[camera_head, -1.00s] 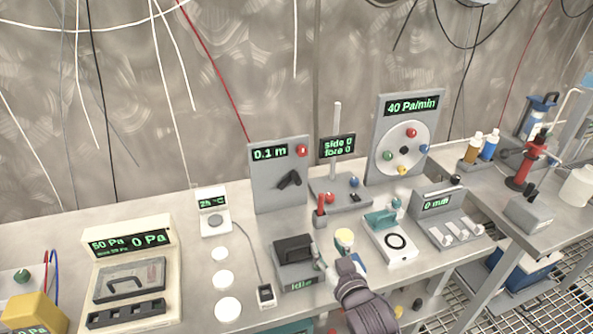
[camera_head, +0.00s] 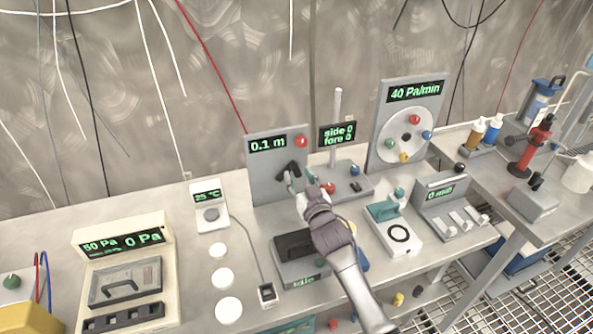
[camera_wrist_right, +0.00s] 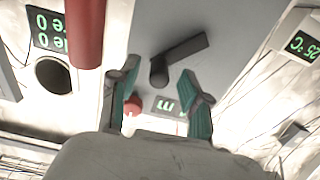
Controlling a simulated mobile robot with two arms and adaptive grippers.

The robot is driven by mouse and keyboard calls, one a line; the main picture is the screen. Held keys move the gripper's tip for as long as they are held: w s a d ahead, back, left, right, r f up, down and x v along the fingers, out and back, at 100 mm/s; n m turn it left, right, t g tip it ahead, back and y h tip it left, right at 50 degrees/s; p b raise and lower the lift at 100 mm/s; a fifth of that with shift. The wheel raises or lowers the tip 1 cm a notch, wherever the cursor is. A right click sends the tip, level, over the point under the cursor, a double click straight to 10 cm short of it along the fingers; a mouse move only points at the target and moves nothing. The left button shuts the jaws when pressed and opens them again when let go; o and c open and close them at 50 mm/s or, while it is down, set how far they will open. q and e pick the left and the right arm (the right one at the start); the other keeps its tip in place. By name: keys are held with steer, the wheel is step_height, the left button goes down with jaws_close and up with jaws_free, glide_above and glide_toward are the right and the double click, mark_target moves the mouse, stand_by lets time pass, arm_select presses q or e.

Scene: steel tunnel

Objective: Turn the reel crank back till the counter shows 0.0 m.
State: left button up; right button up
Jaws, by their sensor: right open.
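The grey reel panel (camera_head: 263,180) stands upright at the back of the bench, and its green counter (camera_head: 268,145) reads 0.1 m. The black crank (camera_head: 286,168) is on the panel's face, partly covered by my right gripper (camera_head: 300,180) in the head view. In the wrist view the crank (camera_wrist_right: 183,56) shows as a dark arm with a round stub, just beyond and between the fingertips. My right gripper (camera_wrist_right: 160,88) is open, its two teal fingers apart and empty. Whether a finger touches the crank I cannot tell. My left gripper is out of view.
A red button (camera_head: 301,141) is on the panel beside the counter. A post with a side/fore display (camera_head: 338,135) and a red upright handle (camera_wrist_right: 86,30) stand close to my right gripper.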

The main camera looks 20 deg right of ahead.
steer(key=shift+w, duration=1.25)
jaws_close()
